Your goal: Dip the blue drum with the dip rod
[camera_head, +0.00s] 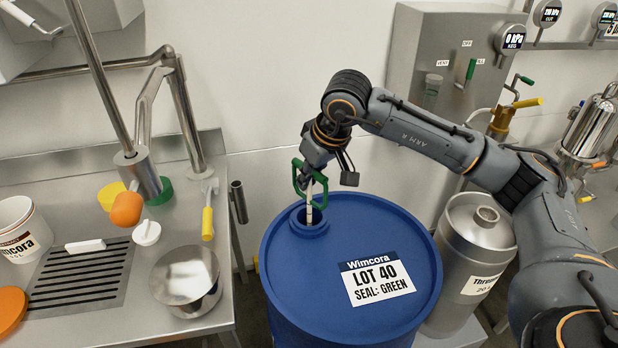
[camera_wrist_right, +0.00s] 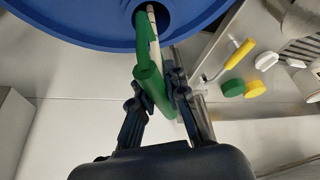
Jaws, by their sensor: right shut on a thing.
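The blue drum (camera_head: 400,225) stands in the middle of the head view, with a label reading "Wimcora LOT 40 SEAL: GREEN". Its round opening is at the back left of the lid. The dip rod (camera_head: 309,207) is pale with dark marks and has a green loop handle (camera_head: 296,178). My right gripper (camera_head: 318,172) is shut on the handle above the opening. The rod's lower end is inside the opening and hidden. In the right wrist view, the fingers (camera_wrist_right: 160,98) are around the green handle (camera_wrist_right: 150,85) and the rod enters the drum (camera_wrist_right: 95,28). My left gripper is out of view.
A steel bench (camera_head: 180,225) at left holds a steel pot (camera_head: 186,280), a black grate (camera_head: 75,275), a white tub (camera_head: 22,230) and a yellow-handled tool (camera_head: 207,222). A steel keg (camera_head: 475,255) stands right of the drum. A steel panel (camera_head: 440,65) is behind.

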